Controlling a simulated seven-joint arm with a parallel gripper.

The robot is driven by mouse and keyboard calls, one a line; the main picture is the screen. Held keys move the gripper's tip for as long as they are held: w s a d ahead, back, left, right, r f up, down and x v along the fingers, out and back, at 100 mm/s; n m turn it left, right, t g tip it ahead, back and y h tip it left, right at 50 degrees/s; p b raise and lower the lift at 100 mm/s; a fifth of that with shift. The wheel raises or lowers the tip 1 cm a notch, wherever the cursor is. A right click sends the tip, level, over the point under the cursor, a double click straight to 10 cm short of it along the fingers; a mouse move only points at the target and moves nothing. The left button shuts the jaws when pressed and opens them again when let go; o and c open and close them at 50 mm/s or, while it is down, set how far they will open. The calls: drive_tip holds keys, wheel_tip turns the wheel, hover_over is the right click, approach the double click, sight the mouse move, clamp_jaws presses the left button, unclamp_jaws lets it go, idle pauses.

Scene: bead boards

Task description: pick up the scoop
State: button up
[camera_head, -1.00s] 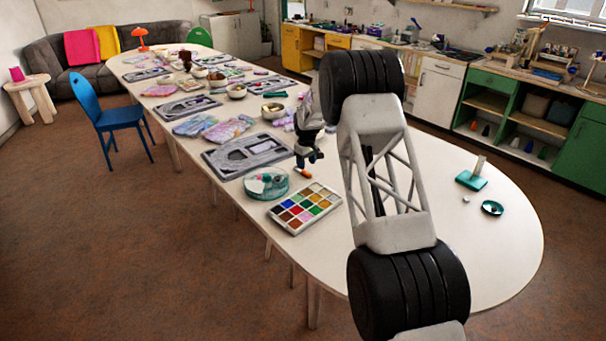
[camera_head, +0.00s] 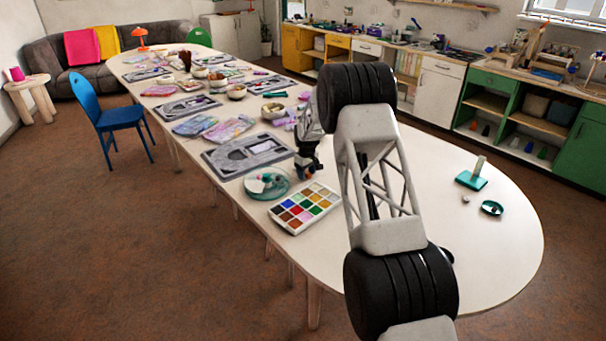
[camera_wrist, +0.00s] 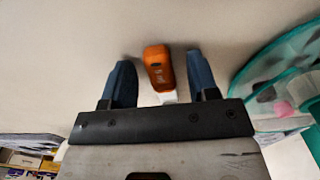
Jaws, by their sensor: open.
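An orange-handled piece with a white end, which looks like the scoop (camera_wrist: 158,66), lies on the white table in the wrist view. It sits between the two blue fingers of my gripper (camera_wrist: 160,74), with a gap on both sides. The fingers are apart and I cannot see contact. The white end points toward the gripper body and is partly hidden by it. In the head view my gripper (camera_head: 305,172) is low over the table, beside the round teal dish, and hides the scoop.
The round teal-rimmed dish (camera_head: 287,190) stands close by and shows at the right in the wrist view (camera_wrist: 240,84). The bead tray of many colours (camera_head: 325,205) lies in front. A grey bead board (camera_head: 215,164) lies behind. The table's right end is mostly clear.

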drive_tip(key=shift+c, duration=0.3)
drive_tip(key=c, duration=0.9)
